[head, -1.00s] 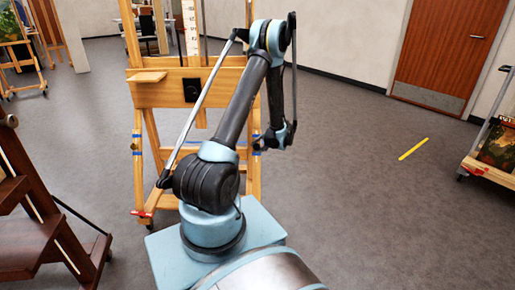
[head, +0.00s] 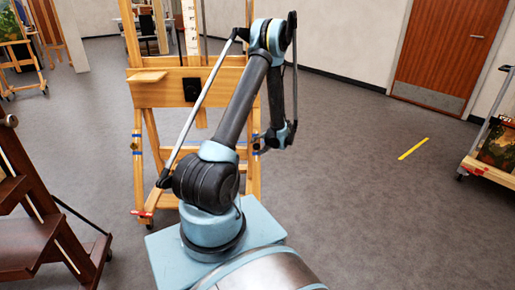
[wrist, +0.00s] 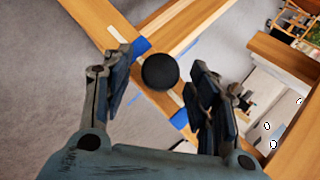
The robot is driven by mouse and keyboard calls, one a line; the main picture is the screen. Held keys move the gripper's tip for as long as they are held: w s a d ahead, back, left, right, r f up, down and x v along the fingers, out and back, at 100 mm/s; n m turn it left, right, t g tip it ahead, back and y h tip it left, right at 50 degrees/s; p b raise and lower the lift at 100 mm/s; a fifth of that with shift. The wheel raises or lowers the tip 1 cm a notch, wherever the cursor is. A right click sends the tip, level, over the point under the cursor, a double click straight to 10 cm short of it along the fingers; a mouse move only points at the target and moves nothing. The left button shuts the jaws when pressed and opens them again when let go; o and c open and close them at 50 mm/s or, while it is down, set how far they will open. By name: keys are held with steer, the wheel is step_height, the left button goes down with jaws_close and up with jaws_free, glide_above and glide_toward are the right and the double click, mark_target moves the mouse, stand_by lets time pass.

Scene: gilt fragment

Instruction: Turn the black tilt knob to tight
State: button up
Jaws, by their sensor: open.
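The black tilt knob (wrist: 160,72) shows as a round dark disc on a wooden easel leg (wrist: 98,22) in the wrist view. Blue tape and pale strips lie on the wood on both sides of it. My gripper (wrist: 162,64) is open, with one finger on each side of the knob in the picture and a gap on both sides. Whether the fingertips reach past the knob's face I cannot tell. In the head view my gripper (head: 263,143) is small, at the right leg of the light wooden easel (head: 150,94); the knob is not clear there.
A black square fitting (head: 192,89) sits on the easel's crossbar. A dark wooden easel (head: 35,225) stands at the near left, and a cart with a painting (head: 495,150) at the right edge. Grey floor with a yellow strip (head: 413,148) is open at the right.

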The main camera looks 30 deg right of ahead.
steer(key=v, duration=1.1)
steer(key=shift+s+r, duration=0.15)
steer(key=shift+d, duration=0.1)
